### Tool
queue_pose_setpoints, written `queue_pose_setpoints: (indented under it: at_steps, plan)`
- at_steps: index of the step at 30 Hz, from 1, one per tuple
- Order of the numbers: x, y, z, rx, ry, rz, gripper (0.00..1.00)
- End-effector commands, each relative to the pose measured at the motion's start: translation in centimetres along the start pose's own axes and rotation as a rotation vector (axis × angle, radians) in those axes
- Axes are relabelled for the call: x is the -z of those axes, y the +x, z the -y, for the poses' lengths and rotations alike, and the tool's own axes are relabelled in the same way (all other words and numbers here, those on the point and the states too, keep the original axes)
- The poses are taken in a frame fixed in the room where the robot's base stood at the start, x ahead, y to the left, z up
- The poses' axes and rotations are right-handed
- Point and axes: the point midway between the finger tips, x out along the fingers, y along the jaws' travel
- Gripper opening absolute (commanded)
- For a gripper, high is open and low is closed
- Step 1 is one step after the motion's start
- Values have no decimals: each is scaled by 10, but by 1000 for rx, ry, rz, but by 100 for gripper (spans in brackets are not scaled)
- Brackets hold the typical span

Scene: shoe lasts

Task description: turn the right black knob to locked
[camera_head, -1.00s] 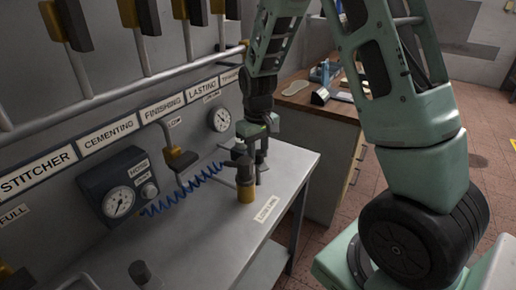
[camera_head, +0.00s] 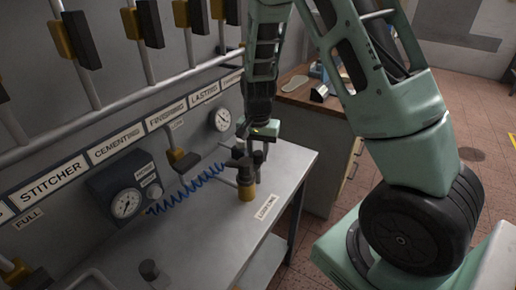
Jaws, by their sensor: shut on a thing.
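My gripper (camera_head: 256,150) points down over the grey bench and is shut on the right black knob (camera_head: 240,160). The knob sits on top of a short post with a yellow base (camera_head: 247,192), towards the bench's right end. The fingers partly cover the knob, so its exact angle is hard to read. A label (camera_head: 266,207) lies on the bench just in front of the post; its text is too small to read surely. Another dark knob (camera_head: 149,270) stands at the near left of the bench.
A gauge box (camera_head: 127,196) with a coiled blue hose (camera_head: 188,190) is on the wall to the left. A round gauge (camera_head: 222,119) hangs behind my gripper. Yellow-and-black levers (camera_head: 80,40) line the rail above. The bench front (camera_head: 225,235) is clear.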

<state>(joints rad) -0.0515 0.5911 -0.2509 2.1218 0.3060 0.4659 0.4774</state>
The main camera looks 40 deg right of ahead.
Motion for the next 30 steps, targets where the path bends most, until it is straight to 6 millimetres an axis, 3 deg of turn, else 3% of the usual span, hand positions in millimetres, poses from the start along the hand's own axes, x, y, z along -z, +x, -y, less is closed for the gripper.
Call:
queue_pose_setpoints:
  at_steps: [12,27,28,30]
  plan:
    - [2,-2,1,3,156,-3,6]
    - [2,-1,1,3,171,-3,6]
    - [2,-1,1,3,171,-3,37]
    - [2,-1,0,3,170,-3,38]
